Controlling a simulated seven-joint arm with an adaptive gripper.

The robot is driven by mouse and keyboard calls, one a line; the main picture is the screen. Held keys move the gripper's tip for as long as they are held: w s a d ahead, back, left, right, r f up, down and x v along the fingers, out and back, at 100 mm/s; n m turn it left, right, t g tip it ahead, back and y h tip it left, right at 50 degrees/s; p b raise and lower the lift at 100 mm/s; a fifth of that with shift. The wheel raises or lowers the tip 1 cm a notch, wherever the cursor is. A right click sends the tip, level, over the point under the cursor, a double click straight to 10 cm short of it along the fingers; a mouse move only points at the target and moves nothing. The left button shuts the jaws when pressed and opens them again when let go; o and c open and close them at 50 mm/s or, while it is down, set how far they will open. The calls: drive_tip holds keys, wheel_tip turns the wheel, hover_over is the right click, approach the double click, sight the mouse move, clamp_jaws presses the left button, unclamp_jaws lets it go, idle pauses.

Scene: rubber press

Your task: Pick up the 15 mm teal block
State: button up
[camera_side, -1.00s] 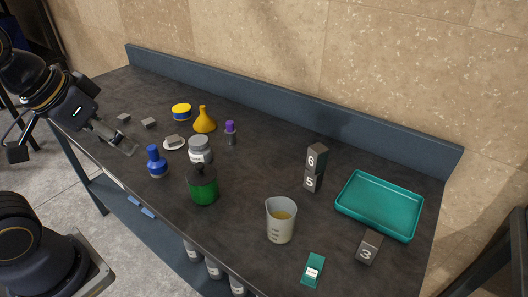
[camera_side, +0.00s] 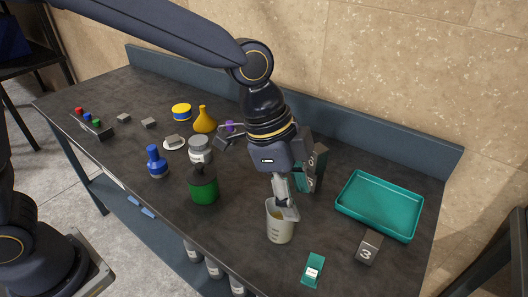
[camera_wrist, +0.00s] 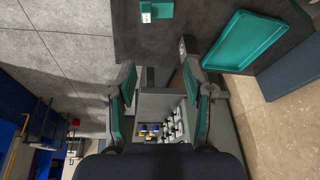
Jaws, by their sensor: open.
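A small flat teal block (camera_side: 316,262) with a white label lies near the table's front edge, right of the beaker. It also shows at the top of the wrist view (camera_wrist: 163,10), beyond my fingertips. The label is too small to read. My gripper (camera_side: 286,207) is open and empty, tilted, to the upper left of the block and apart from it. In the side view its fingers overlap the beaker's rim; I cannot tell the gap. In the wrist view the open fingers (camera_wrist: 159,72) show with nothing between them.
The beaker (camera_side: 279,231) stands just below my gripper in the side view. A "3" block (camera_side: 369,247) and a teal tray (camera_side: 380,207) are to the right. Table around the teal block is clear.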

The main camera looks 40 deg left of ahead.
wheel_tip(320, 180, down, 3)
drive_tip(key=s+d, duration=0.1)
drive_tip(key=d, duration=0.1)
hover_over(312, 272)
drive_tip(key=a, duration=0.2)
drive_tip(key=shift+g, duration=0.4)
drive_tip(key=f, duration=1)
drive_tip(key=shift+s+d, duration=0.2)
drive_tip(key=shift+d, duration=0.05)
drive_tip(key=x, duration=0.5)
drive_tip(key=shift+s+a+f, duration=0.1)
drive_tip(key=shift+a+f, duration=0.1)
drive_tip(key=shift+f, duration=0.1)
clamp_jaws()
